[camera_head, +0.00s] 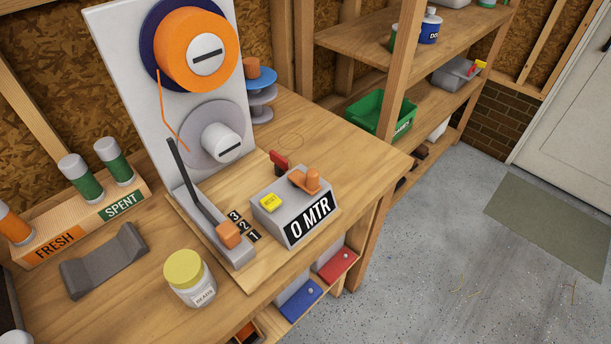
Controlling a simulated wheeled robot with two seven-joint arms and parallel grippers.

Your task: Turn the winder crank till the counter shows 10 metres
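The winder stands on the wooden bench, with a grey upright panel (118,70). A full orange spool (180,55) is at its top and an empty grey spool (200,140) below, with an orange strand running down between them. The counter box (268,222) in front reads "0 MTR" on its black display (309,219). Neither gripper is in view.
A jar with a yellow lid (186,275) and a grey cradle (104,261) stand at the bench front. A wooden rack (80,224) marked FRESH and SPENT holds spools at left. Shelves (460,60) with a green bin (379,112) are behind. Open floor is at right.

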